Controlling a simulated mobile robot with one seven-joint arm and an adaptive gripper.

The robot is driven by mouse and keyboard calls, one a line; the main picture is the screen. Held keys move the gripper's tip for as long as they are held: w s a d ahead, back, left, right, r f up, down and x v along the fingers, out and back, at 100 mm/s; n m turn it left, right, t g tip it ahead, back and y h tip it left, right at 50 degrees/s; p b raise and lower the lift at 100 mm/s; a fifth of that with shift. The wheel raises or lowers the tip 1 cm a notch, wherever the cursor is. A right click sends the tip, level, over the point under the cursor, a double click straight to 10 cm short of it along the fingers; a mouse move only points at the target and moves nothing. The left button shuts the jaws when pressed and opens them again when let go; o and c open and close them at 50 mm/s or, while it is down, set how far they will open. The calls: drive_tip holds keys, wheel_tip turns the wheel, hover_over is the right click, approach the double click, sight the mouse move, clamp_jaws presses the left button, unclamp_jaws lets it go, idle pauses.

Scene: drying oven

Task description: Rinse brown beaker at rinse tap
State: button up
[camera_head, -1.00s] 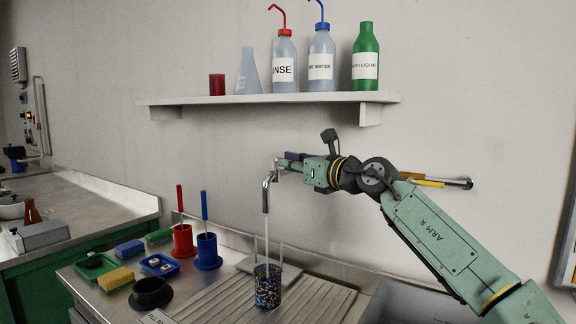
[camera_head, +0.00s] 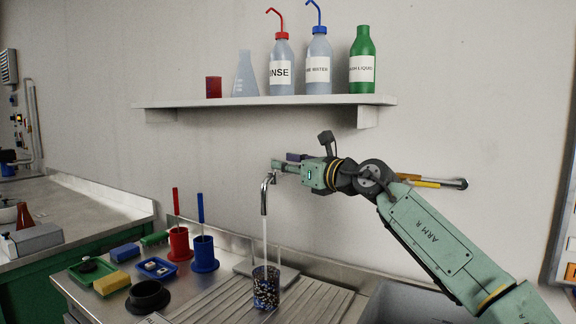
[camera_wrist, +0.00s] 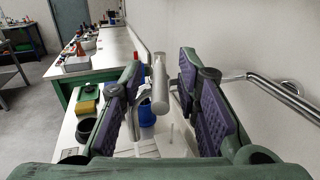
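The tap (camera_head: 266,195) stands at the back of the sink unit, its spout pointing down. A thin pale vertical streak, perhaps water, runs from the spout to a speckled, multicoloured cup-like vessel (camera_head: 266,288) on the ribbed drainer. I cannot tell whether this vessel is the brown beaker. My gripper (camera_head: 281,164) is at the top of the tap, well above the vessel. In the wrist view its two purple-padded fingers (camera_wrist: 160,78) are apart, with the grey tap body (camera_wrist: 159,90) between them; I see no clear contact. No beaker is held.
A shelf (camera_head: 265,102) with bottles is above the arm. Red (camera_head: 179,243) and blue (camera_head: 204,254) holders, a black round cup (camera_head: 148,298) and a yellow sponge (camera_head: 112,283) are left of the drainer. A brown flask (camera_head: 26,216) stands on the left bench.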

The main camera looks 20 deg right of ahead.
drive_tip(key=shift+s, duration=0.1)
drive_tip(key=v, duration=1.2)
drive_tip(key=shift+c, duration=0.5)
idle(0.4)
